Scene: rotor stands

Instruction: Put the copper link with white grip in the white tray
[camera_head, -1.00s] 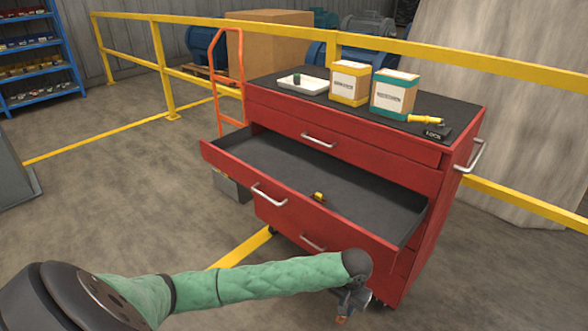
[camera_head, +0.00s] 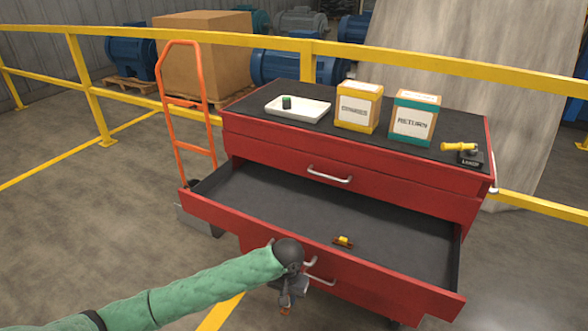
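The white tray (camera_head: 272,108) sits on the cabinet's dark top at the back left, with a small dark green block (camera_head: 287,102) in it. A small copper-brown piece with a yellow middle (camera_head: 343,241) lies in the open drawer; I see no white grip on it. My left gripper (camera_head: 287,303) hangs pointing down in front of the drawer's front panel, outside the drawer. A small orange-copper spot shows at its tip, but I cannot tell whether it is a held thing. The finger opening is too small to read. My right gripper is out of view.
The red cabinet's drawer (camera_head: 270,205) is pulled out and mostly bare. An orange hand truck (camera_head: 178,110) stands at left.

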